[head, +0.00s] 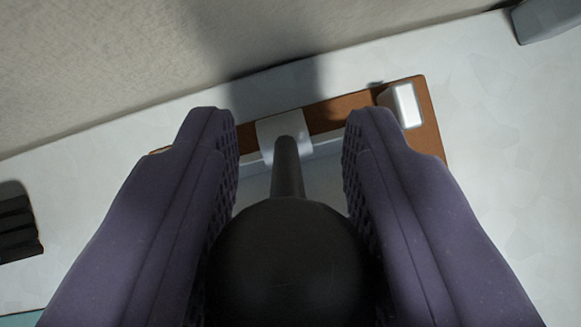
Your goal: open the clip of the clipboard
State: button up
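A brown clipboard (430,130) lies on the pale surface, tilted in the picture. A white clip plate (268,129) sits at its far edge. A dark rod (287,170) runs from near the plate towards me and ends in a large black ball knob (290,265). My gripper (291,140) has two purple ridged fingers, spread apart on either side of the rod and knob. The knob fills most of the space between them. I cannot tell whether the fingers press on it. The fingers and knob hide much of the board.
A small white block (404,105) sits on the board's right corner. A dark ribbed object (17,222) lies at the left edge and a grey block (548,18) at the top right. A beige textured surface (120,60) borders the pale one at the back. The pale area right is clear.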

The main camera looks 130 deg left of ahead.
jog(key=o, duration=0.4)
jog(key=shift+c, duration=0.2)
jog(key=p+v, duration=0.2)
jog(key=v, duration=0.5)
jog(key=shift+s+r, duration=0.2)
jog(key=shift+r, duration=0.15)
